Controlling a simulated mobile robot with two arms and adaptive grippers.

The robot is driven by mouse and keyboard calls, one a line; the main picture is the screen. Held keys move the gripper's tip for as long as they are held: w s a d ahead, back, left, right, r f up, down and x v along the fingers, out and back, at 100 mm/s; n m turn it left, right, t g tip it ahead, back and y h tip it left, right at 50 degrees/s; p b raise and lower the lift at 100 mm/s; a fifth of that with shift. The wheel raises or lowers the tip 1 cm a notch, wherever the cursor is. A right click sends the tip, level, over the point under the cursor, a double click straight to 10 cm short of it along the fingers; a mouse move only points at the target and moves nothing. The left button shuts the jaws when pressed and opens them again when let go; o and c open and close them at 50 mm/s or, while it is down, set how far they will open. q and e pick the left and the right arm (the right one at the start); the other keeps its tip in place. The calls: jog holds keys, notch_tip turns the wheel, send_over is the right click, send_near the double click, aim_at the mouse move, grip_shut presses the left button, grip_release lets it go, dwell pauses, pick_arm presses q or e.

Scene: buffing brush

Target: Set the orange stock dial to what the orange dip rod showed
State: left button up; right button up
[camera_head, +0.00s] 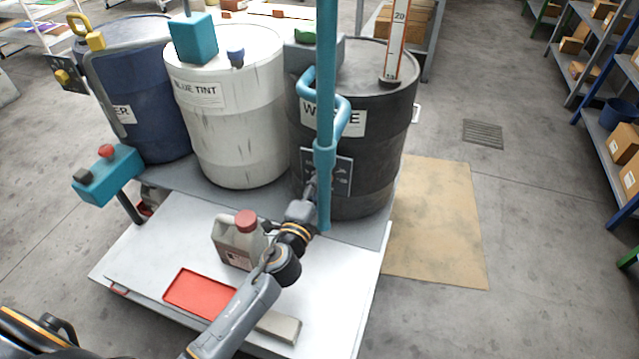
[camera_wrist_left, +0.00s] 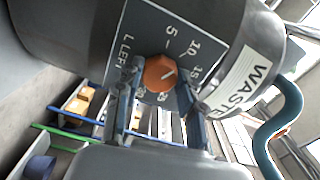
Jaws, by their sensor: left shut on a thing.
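The orange stock dial (camera_wrist_left: 159,73) sits on a dark plate marked with numbers and "L LEFT", on the front of the black waste drum (camera_head: 375,120). Its white mark points right, roughly toward the 15. My left gripper (camera_wrist_left: 155,85) is shut on the dial, one finger on each side. In the head view this gripper (camera_head: 312,188) is at the dark plate (camera_head: 335,172), partly behind a teal pole, and the dial is hidden. The orange dip rod (camera_head: 396,45) stands upright on the drum lid; a 20 shows on its white scale. My right gripper is not in view.
The teal pole with its handle (camera_head: 324,80) stands close to my left gripper. A white drum (camera_head: 240,120) and a blue drum (camera_head: 140,90) stand to the left. A jug (camera_head: 232,245) and a red tray (camera_head: 200,293) are on the white bench (camera_head: 140,255) under my arm.

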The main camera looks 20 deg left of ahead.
pick_arm(q)
jog(key=o, duration=1.2)
jog(key=shift+c, duration=0.2)
jog(key=s, duration=1.2)
jog(key=shift+a, duration=0.15)
jog(key=shift+f, duration=0.1)
